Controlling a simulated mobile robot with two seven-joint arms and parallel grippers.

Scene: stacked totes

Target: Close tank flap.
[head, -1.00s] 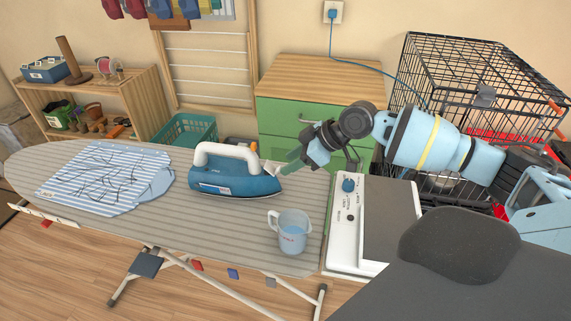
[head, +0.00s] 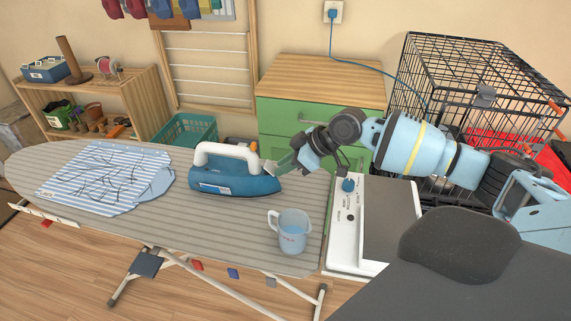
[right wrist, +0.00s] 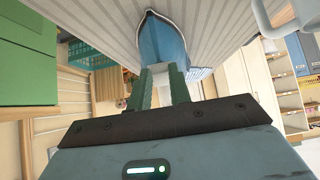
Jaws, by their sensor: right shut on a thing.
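The blue iron (head: 235,172) with a white handle lies on the ironing board, its nose toward the right. A small pale tank flap (head: 268,168) stands up at the nose. My right gripper (head: 279,168) reaches in from the right with green fingers at the nose. In the right wrist view the fingers (right wrist: 160,82) are closed on the pale flap (right wrist: 160,74), with the blue iron (right wrist: 163,40) just beyond. The fingers hide part of the flap. My left gripper is not in view.
A measuring cup (head: 290,232) with water stands on the ironing board (head: 215,225) in front of the iron. A striped cloth (head: 100,178) lies at left. A green drawer cabinet (head: 290,118) and a black wire cage (head: 470,75) stand behind.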

